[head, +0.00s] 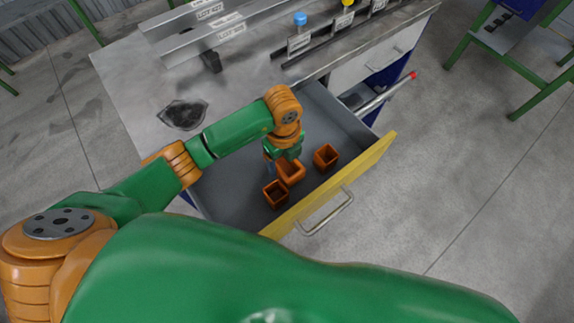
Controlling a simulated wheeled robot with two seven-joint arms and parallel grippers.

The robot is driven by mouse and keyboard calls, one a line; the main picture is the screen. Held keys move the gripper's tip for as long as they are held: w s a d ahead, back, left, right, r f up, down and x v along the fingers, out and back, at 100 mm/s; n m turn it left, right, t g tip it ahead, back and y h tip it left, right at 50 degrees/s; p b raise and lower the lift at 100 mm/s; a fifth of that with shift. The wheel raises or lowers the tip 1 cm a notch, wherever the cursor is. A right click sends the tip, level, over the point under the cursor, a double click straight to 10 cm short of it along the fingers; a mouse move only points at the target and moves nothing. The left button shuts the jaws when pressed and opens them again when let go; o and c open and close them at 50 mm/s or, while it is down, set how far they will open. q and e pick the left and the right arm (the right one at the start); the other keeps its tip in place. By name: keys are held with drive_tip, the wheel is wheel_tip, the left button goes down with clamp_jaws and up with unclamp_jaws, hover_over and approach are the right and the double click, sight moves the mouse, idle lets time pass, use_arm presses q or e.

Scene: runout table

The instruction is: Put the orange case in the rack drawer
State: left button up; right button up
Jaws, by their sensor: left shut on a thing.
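The rack drawer (235,205) is pulled open, grey inside with a yellow front (335,185) and a metal handle. An orange case (291,174) is in the drawer area, directly below my left gripper (284,160). My left gripper is shut on this case; its fingers are partly hidden by the wrist. I cannot tell whether the case touches the drawer floor. Two other orange open-topped cases are in the drawer: one (276,195) close on the left near the front, one (325,157) apart on the right. My right gripper is not in view.
The grey worktop (140,85) behind the drawer holds a dark patch or piece (183,115), labelled metal rails (215,30) and a blue-capped bottle (300,20). A red-tipped bar (385,95) juts out at right. The drawer's back right floor is free.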

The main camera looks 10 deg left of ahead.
sight(286, 168)
use_arm(q)
wheel_tip(286, 168, down, 3)
drive_tip(key=shift+f, duration=0.2)
drive_tip(key=shift+d, duration=0.3)
drive_tip(key=shift+s+a+f, duration=0.1)
drive_tip(key=shift+f, duration=0.1)
drive_tip(key=o, duration=1.4)
drive_tip(key=shift+o, duration=0.2)
drive_tip(key=shift+r, duration=0.25)
wheel_tip(286, 168, up, 12)
drive_tip(key=shift+p, duration=0.45)
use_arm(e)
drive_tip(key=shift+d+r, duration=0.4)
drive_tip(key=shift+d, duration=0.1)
